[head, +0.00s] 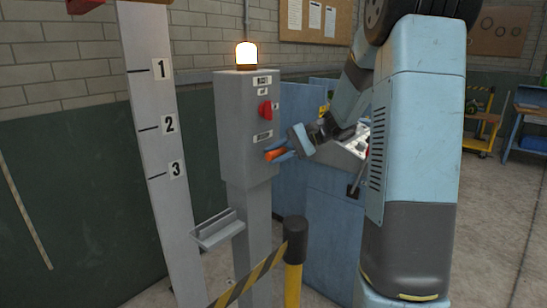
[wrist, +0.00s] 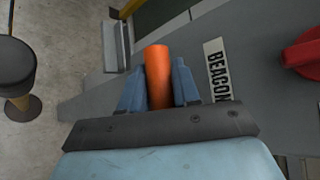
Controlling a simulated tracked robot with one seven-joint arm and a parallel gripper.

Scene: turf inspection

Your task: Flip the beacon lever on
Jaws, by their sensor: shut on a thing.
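The orange beacon lever (head: 275,154) sticks out from the side of a grey control box (head: 235,125), below a small label. In the wrist view the lever (wrist: 158,72) stands between the two blue fingers of my gripper (wrist: 158,92), beside a label reading BEACON (wrist: 217,70). My gripper (head: 284,152) is closed around the lever, also in the head view. The beacon lamp (head: 246,57) on top of the box is glowing. The lever's base is partly hidden.
A red knob (head: 265,111) sits above the lever on the box; it also shows in the wrist view (wrist: 303,54). A grey tray (head: 216,229) juts from the post. A black-topped yellow post (head: 295,255) with striped tape stands in front. A numbered board (head: 160,130) stands left.

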